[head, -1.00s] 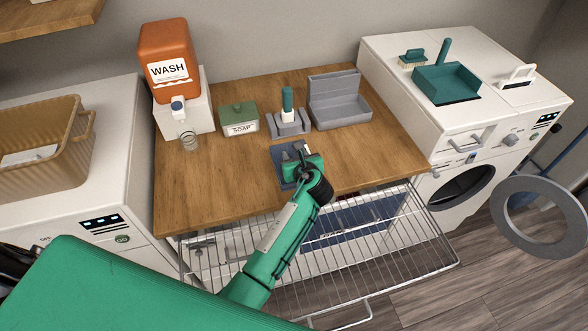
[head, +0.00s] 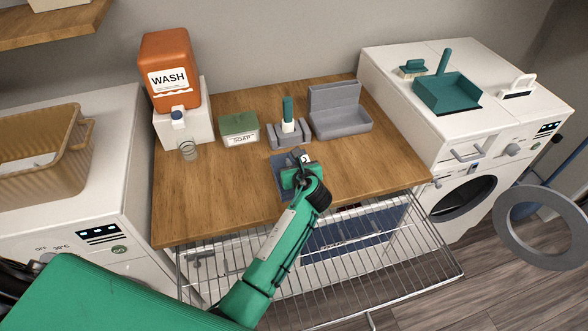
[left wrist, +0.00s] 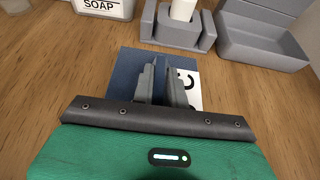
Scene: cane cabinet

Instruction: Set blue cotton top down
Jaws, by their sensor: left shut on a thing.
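The blue cotton top is a dark blue, flat piece (head: 280,181) at the middle of the wooden counter, in front of the grey holder. In the left wrist view it (left wrist: 125,74) shows as a blue sheet with a white patch bearing a dark letter at its right. My left gripper (head: 298,160) is over it, shut on it; its grey fingers (left wrist: 158,82) stand against the blue sheet. The gripper body hides the near part of the top. I cannot tell whether the top touches the counter. My right gripper is not in view.
The counter (head: 210,200) is clear at left and right. Behind stand a soap box (head: 239,126), a grey holder (head: 289,138) and a grey open bin (head: 341,122). A wash dispenser (head: 168,72) stands at the back left. A wire rack (head: 400,255) juts out below the counter front.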

